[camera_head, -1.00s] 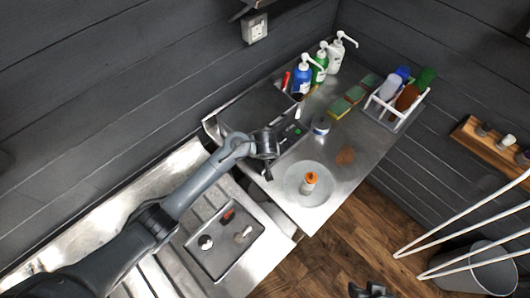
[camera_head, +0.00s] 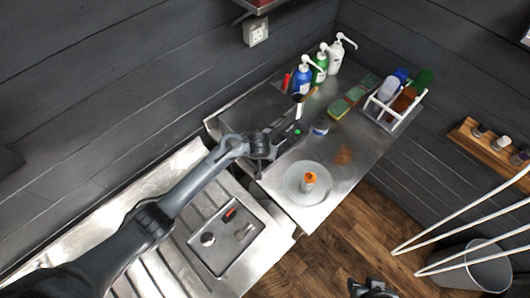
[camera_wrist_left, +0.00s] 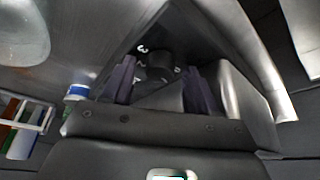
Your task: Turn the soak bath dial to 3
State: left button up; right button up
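The soak bath (camera_head: 243,112) is a grey metal box at the back of the steel counter, with a small green light (camera_head: 298,132) on its front. In the left wrist view its dark dial (camera_wrist_left: 160,62) has pale numerals around it; a 3 is legible at its upper left. The dial's pointer setting is not clear. My left gripper (camera_head: 260,172) is at the bath's front. In the wrist view its fingers (camera_wrist_left: 160,90) stand apart on either side of the dial; I cannot tell if they touch it. My right gripper (camera_head: 370,288) is at the bottom edge, partly cut off, away from the counter.
A round basin (camera_head: 292,193) holding an orange-capped item (camera_head: 309,179) lies right of my left gripper. Pump bottles (camera_head: 303,78), sponges (camera_head: 340,108) and a white bottle rack (camera_head: 387,121) stand behind. A small tray (camera_head: 219,266) lies in front. A bin (camera_head: 480,270) stands at lower right.

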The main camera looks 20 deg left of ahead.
pick_arm(q)
jog(key=p+v, duration=0.2)
jog(key=v, duration=0.9)
dwell(0.4)
